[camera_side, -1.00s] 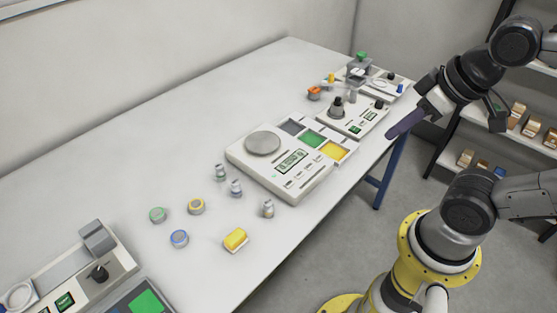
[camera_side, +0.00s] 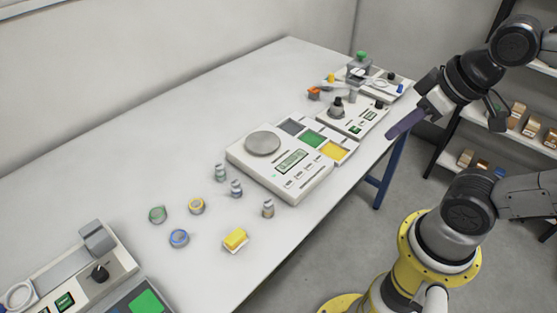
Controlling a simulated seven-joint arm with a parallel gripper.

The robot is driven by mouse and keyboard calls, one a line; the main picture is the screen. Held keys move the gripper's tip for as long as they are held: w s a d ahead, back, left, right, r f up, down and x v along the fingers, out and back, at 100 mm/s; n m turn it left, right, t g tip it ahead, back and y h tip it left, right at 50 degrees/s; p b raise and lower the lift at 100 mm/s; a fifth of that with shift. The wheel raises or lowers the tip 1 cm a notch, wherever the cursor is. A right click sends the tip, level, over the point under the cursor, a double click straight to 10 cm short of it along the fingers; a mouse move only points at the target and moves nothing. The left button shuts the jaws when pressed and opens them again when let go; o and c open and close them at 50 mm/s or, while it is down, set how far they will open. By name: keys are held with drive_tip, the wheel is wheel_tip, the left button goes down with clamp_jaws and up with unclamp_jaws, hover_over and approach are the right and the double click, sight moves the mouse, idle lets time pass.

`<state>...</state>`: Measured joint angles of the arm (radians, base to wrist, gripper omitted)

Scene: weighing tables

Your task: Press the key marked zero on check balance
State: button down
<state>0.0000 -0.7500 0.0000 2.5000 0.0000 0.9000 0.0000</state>
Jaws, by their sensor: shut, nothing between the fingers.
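The marks on the keys are too small to read, so I cannot tell which is zero. My gripper (camera_side: 392,134) is shut and empty, its dark fingers pointing down and left. In the picture it lies right of the balance, by the table's front edge, apart from the keys.
A tray with grey, green and yellow squares (camera_side: 352,146) adjoins the balance. Another device with a dark knob (camera_side: 337,112) stands behind it. The table's rear left is clear.

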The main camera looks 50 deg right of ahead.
drive_tip(key=m+t+y, duration=0.1)
drive_tip(key=m+t, duration=0.3)
drive_tip(key=m, duration=0.4)
hover_over(299, 175)
wheel_tip(299, 175, down, 11)
drive_tip(key=shift+s+f, duration=0.3)
drive_tip(key=shift+s, duration=0.2)
drive_tip(key=shift+f, duration=4.35)
